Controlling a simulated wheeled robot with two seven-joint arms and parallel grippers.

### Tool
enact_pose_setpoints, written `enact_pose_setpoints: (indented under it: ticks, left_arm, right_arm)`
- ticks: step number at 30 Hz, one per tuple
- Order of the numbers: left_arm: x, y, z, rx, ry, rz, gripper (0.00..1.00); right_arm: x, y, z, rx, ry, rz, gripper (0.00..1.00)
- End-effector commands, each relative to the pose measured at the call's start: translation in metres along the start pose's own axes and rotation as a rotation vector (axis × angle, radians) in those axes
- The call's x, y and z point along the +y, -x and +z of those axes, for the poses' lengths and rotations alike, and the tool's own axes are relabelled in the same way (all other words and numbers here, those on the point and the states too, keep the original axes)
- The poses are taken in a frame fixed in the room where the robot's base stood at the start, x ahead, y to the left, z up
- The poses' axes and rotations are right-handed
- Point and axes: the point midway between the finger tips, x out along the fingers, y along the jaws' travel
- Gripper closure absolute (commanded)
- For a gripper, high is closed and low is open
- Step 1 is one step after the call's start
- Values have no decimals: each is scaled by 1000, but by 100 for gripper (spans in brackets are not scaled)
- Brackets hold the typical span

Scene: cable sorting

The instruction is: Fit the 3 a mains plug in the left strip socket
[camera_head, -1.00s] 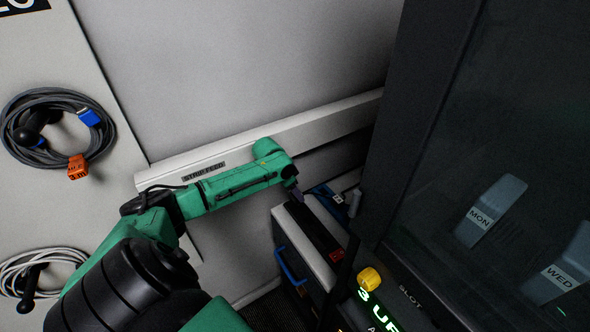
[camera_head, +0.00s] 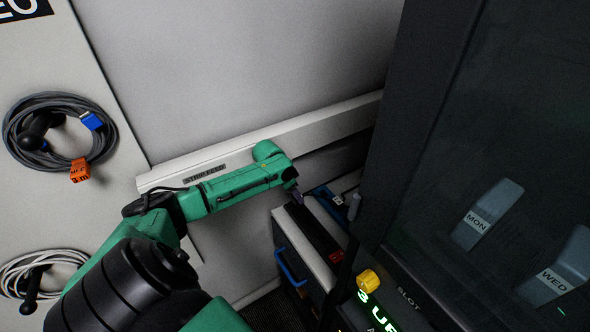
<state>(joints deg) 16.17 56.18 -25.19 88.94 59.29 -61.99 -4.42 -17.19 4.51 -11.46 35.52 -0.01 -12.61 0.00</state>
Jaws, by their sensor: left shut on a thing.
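My left arm comes in from the left, and its gripper (camera_head: 297,198) is at the far left end of the cabinet top. It is shut on a small dark thing that is mostly hidden, apparently the mains plug. A dark power strip (camera_head: 322,240) with a red switch lies along the cabinet top. The gripper is at the strip's far left end. I cannot tell whether the plug touches a socket, as the sockets are too small and dark to make out. My right gripper is not in view.
A pale wall trunking (camera_head: 325,128) runs behind the arm. A dark glass-fronted cabinet (camera_head: 450,130) stands at right. Coiled cables (camera_head: 62,98) hang at left.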

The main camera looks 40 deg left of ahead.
Motion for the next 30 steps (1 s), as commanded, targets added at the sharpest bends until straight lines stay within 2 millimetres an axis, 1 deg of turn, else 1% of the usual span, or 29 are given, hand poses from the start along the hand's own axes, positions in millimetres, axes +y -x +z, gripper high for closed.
enact_pose_setpoints:
  ticks: [18, 30]
  left_arm:
    - [1, -9, 3, 1, 0, 1, 100]
    - [0, -9, 3, 1, 0, 0, 100]
  right_arm:
    - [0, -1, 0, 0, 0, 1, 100]
    - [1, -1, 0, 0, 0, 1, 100]
